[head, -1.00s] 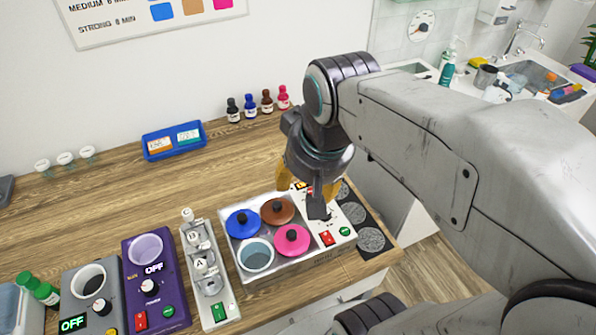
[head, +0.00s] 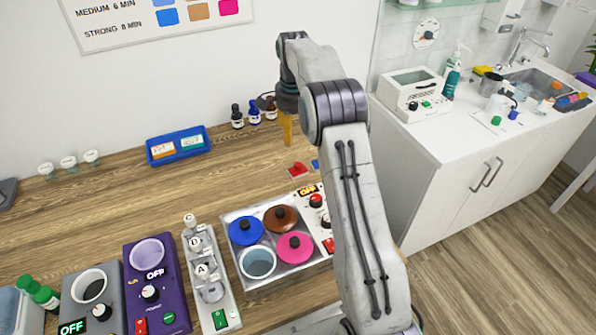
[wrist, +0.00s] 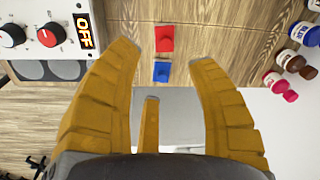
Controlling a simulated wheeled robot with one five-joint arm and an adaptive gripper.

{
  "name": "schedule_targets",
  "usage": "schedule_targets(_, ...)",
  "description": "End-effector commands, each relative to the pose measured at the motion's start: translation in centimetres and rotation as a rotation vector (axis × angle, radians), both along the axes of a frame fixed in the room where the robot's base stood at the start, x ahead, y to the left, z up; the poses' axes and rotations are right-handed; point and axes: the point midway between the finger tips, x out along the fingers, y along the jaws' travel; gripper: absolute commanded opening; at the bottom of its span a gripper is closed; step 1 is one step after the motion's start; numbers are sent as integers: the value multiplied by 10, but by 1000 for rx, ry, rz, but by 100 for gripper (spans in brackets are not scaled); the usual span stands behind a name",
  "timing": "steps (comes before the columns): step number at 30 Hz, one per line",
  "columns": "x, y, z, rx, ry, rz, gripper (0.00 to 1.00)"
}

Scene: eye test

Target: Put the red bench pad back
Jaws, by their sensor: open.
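The red bench pad (head: 298,170) is a small red square with a raised red part on top. It lies on the wooden bench behind the dye bath unit, beside a small blue pad (head: 315,164). My gripper (head: 286,130) is over the bench, above and behind the red pad, apart from it. In the wrist view, my gripper's yellow fingers (wrist: 164,56) are spread with nothing between them. The red pad (wrist: 165,38) shows beyond the fingertips, with the blue pad (wrist: 161,72) nearer.
The bath unit (head: 230,222) with coloured lids stands in front. Small bottles (head: 254,112) stand by the wall, close to my gripper. A blue tray (head: 150,158) lies to the left. The bench between tray and bath unit is clear.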

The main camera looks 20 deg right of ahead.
Motion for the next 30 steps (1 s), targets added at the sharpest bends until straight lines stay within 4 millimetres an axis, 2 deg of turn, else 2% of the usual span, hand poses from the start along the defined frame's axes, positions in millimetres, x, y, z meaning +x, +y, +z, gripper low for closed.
schedule_targets(1,7,-6,-17,5,14,-42,52)
schedule_targets(3,14,-12,-34,9,26,-93,52)
schedule_targets(9,23,-23,-70,17,52,-198,52)
schedule_targets(26,25,-26,-113,20,65,-244,52)
schedule_targets(30,22,-24,-128,20,67,-243,52)
